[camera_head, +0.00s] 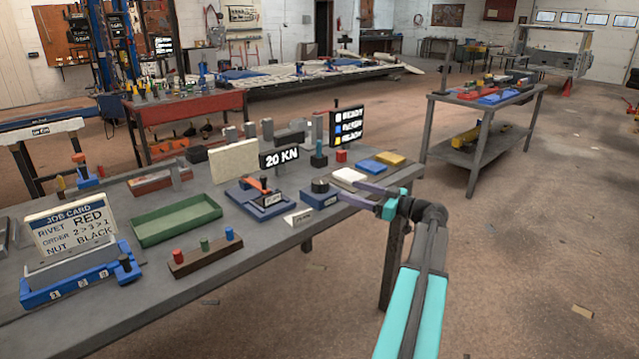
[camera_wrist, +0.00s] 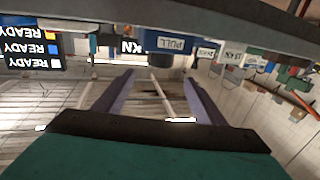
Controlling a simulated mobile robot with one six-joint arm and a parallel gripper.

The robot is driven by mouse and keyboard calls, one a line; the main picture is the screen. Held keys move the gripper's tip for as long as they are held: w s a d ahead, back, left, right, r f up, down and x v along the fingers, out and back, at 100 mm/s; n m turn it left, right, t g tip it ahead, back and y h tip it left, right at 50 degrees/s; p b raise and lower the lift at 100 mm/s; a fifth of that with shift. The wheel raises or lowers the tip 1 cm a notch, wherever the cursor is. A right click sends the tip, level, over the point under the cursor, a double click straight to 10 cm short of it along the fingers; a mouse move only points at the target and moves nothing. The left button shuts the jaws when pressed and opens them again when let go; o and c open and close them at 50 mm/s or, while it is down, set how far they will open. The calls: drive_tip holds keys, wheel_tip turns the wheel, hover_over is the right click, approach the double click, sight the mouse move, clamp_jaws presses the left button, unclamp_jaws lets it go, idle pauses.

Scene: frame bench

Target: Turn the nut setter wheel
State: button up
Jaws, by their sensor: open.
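A black round wheel (camera_head: 320,185) sits on a blue base (camera_head: 322,202) near the bench's right front edge; I take it to be the nut setter wheel. My gripper (camera_head: 348,190) is open, with its purple fingers just right of the wheel and pointing at it. In the wrist view the two fingers (camera_wrist: 158,76) are spread with nothing between them. A blue block with a PULL label (camera_wrist: 170,43) shows beyond the fingertips there. I cannot tell whether a finger touches the wheel.
Left of the wheel stands a blue fixture with an orange lever (camera_head: 262,190). A small white card (camera_head: 298,217) is in front. White, blue (camera_head: 371,166) and yellow (camera_head: 390,158) blocks lie behind my gripper. A 20 KN display (camera_head: 279,158) stands behind. A green tray (camera_head: 177,219) lies left.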

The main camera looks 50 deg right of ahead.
sight(328, 184)
drive_tip(key=w, duration=0.4)
drive_tip(key=w+a+p, duration=0.1)
drive_tip(key=w, duration=0.3)
drive_tip(key=w+a+p, duration=0.1)
drive_tip(key=w, duration=0.3)
drive_tip(key=shift+w+a, duration=0.25)
drive_tip(key=shift+w, duration=0.1)
drive_tip(key=shift+c, duration=0.3)
drive_tip(key=c, duration=1)
